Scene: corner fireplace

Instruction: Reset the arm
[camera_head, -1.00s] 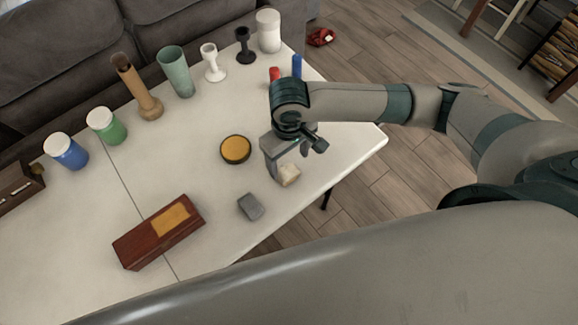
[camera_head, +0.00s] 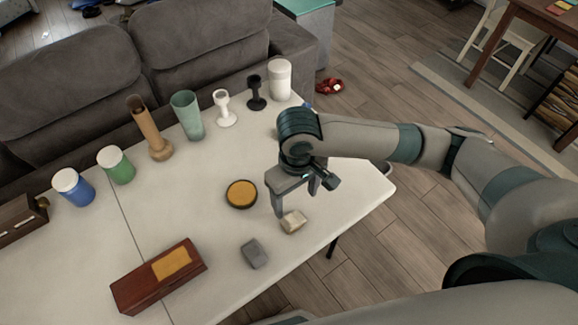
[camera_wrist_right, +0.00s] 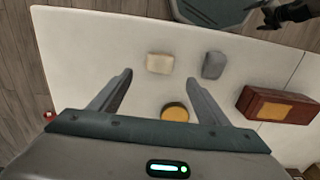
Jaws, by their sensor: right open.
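My right gripper (camera_head: 296,202) is open and empty above the white table (camera_head: 212,242). In the head view its fingers hang just behind a small beige block (camera_head: 293,221). In the right wrist view the two fingers (camera_wrist_right: 158,98) are spread wide. The beige block (camera_wrist_right: 160,63) lies beyond them, and the round yellow-topped tin (camera_wrist_right: 175,112) shows between them. My left gripper is not seen in the head view; a dark gripper-like part at the top right edge of the wrist view is too unclear to name.
A grey block (camera_head: 254,253), a yellow-topped tin (camera_head: 241,194) and a reddish-brown box (camera_head: 160,275) lie nearby. Several jars and cups, including a green cup (camera_head: 187,115), line the back edge by the sofa (camera_head: 195,45). A red item (camera_head: 330,86) lies on the floor.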

